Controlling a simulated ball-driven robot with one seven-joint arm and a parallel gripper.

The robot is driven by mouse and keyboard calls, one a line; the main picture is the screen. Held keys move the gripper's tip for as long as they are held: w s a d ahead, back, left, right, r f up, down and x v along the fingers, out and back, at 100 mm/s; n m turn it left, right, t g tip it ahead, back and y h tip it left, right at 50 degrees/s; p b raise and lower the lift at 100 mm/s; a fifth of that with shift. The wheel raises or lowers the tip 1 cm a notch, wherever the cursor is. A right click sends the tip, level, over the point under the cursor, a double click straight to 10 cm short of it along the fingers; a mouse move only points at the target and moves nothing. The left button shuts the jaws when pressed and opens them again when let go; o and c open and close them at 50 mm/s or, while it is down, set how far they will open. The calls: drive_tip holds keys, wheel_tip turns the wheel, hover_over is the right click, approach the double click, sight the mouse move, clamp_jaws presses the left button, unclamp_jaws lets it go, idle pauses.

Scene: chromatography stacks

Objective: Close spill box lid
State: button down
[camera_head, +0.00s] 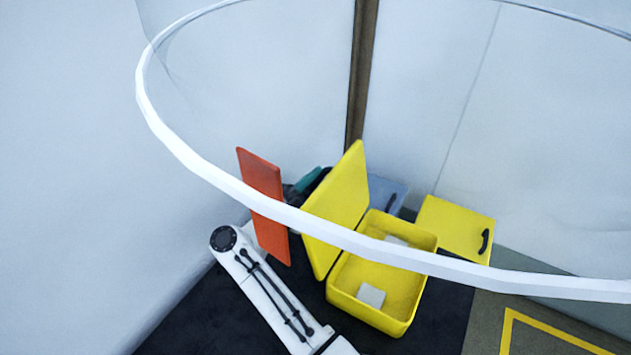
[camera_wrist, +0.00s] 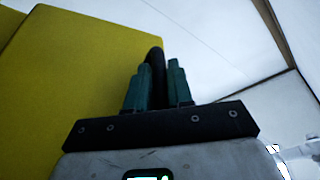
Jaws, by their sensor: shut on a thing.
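The yellow spill box (camera_head: 372,320) stands open on the dark floor, with a few pale items inside. Its yellow lid (camera_head: 340,205) is raised, tilted back to the left of the box. My gripper (camera_head: 308,181) is mostly hidden behind the lid; only a teal and dark part shows above its upper left edge. In the wrist view the teal fingers of my gripper (camera_wrist: 157,85) are closed around a black handle (camera_wrist: 155,62) at the edge of a yellow surface (camera_wrist: 80,75), which looks like the lid's.
An orange panel (camera_head: 262,200) stands upright left of the lid, close to my arm. A yellow case (camera_head: 450,225) with a black handle is right of the box, and a blue-grey case (camera_head: 392,192) is behind it. Walls close off the back and left.

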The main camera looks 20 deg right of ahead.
sight(343, 211)
drive_tip(key=s+d+m+p, duration=0.1)
drive_tip(key=s+m, duration=0.1)
drive_tip(key=s+d+r+m+g+p, duration=0.2)
drive_tip(key=s+d+m, duration=0.1)
drive_tip(key=shift+s+r+m+y+p, duration=0.25)
drive_tip(key=shift+s+m+y+p, duration=0.05)
drive_tip(key=shift+y, duration=0.1)
drive_tip(key=s+d+f+m+y+b, duration=0.4)
drive_tip(key=s+d+f+m+y, duration=0.1)
drive_tip(key=s+d+f+m, duration=0.5)
drive_tip(key=shift+s+d+f+m+y, duration=0.4)
drive_tip(key=shift+s+f+m, duration=0.6)
drive_tip(key=shift+s+m, duration=1.15)
drive_tip(key=shift+s+f+n, duration=0.2)
drive_tip(key=shift+s+n, duration=0.05)
